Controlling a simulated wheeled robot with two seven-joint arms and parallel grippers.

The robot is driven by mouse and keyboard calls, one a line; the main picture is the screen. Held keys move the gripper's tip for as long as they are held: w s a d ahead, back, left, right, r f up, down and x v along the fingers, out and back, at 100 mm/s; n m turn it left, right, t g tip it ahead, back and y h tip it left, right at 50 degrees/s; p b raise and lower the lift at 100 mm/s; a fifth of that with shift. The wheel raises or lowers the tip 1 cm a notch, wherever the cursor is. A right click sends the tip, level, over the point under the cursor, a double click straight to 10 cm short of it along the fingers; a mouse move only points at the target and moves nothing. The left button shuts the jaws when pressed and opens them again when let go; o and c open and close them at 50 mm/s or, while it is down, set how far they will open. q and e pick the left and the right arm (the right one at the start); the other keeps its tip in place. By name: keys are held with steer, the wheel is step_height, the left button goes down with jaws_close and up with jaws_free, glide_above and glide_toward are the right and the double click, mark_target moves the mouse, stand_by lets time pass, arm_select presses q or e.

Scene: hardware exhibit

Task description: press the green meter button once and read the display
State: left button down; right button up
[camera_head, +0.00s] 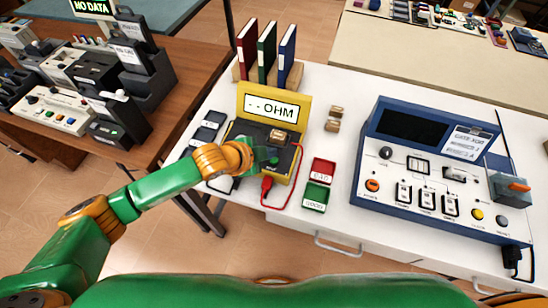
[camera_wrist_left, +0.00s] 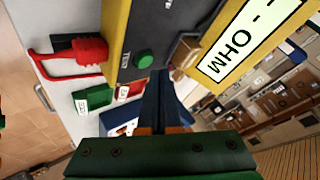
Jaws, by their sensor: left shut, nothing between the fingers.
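The yellow meter (camera_head: 273,95) stands on the white table, and its display (camera_head: 271,107) reads "- - OHM". The display also shows tilted in the left wrist view (camera_wrist_left: 243,43). The round green button (camera_wrist_left: 144,60) sits on the meter's dark panel (camera_wrist_left: 139,30), beside a small white label. My left gripper (camera_wrist_left: 160,75) is shut and empty, its dark fingertips close beside the button. I cannot tell whether they touch the panel. In the head view my left gripper (camera_head: 264,158) is over the front of the meter and covers part of it. My right gripper is not in view.
A red probe plug (camera_head: 266,186) with a red lead is at the meter's front. Red (camera_head: 323,171) and green (camera_head: 316,196) labelled blocks lie to its right. A blue instrument console (camera_head: 432,175) stands farther right. Binders (camera_head: 266,52) stand behind the meter.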

mark_target(270, 163)
arm_select(q)
steer(key=shift+f, duration=0.4)
steer(key=shift+f+b, duration=0.35)
steer(key=shift+f, duration=0.15)
stand_by(0.5)
stand_by(0.4)
steer(key=shift+r+p, duration=0.9)
steer(key=shift+p, duration=0.15)
step_height(270, 163, up, 5)
steer(key=p, duration=0.5)
